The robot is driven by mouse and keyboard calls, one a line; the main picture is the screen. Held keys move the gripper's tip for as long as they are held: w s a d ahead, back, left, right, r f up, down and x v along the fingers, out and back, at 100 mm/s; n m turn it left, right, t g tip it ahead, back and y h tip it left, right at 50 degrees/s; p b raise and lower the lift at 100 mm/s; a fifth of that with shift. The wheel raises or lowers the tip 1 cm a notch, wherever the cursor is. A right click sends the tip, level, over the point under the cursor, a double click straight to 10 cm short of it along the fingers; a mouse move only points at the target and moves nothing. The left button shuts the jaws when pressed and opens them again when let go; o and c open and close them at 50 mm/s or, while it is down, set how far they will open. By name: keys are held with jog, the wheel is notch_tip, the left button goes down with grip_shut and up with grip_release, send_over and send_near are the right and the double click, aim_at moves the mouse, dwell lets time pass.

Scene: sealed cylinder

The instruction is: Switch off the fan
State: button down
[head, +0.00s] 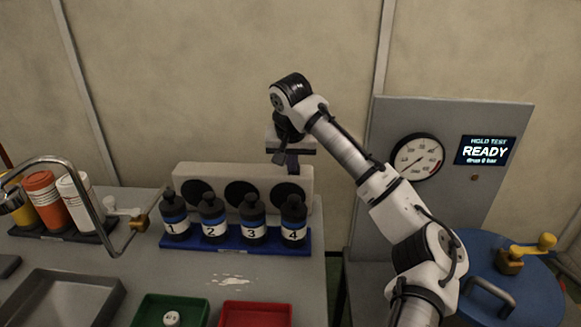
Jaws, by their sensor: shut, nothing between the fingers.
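A pale box with several round black openings (219,181) stands at the back of the bench, behind a row of bottles; it looks like the fan unit. My gripper (284,158) is just above the right part of its top edge, pointing down, and is shut with nothing in it. I cannot tell whether it touches the box. A dark upright piece shows by the fingers, but I cannot tell whether it is a switch or part of my gripper. No switch shows clearly.
Numbered dark bottles (212,221) stand in a blue rack (240,243) before the box. A metal tap (130,222), green tray (146,312) and red tray (252,313) are nearer. A gauge panel (446,203) reading READY and a blue drum lid (528,294) are at right.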

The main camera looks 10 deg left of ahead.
jog(key=shift+w+f, duration=0.1)
jog(key=shift+w, duration=0.25)
jog(key=shift+w+r+p, duration=0.1)
jog(key=shift+r+p, duration=0.2)
jog(key=shift+p, duration=0.05)
jog(key=shift+w+a+r+p, duration=0.15)
jog(key=shift+w+p, duration=0.4)
jog(key=shift+p, duration=0.05)
jog(key=shift+r+p, duration=0.3)
jog(key=shift+p, duration=0.05)
jog(key=p+v, duration=0.4)
jog(key=shift+w+a+r, duration=0.1)
jog(key=shift+w+r, duration=0.15)
jog(key=shift+w, duration=0.1)
jog(key=s+b+v, duration=0.1)
jog(key=b+v, duration=0.1)
jog(key=v, duration=0.7)
jog(key=shift+s+d+f, duration=0.25)
jog(key=shift+s+f, duration=0.05)
jog(key=shift+f, duration=0.1)
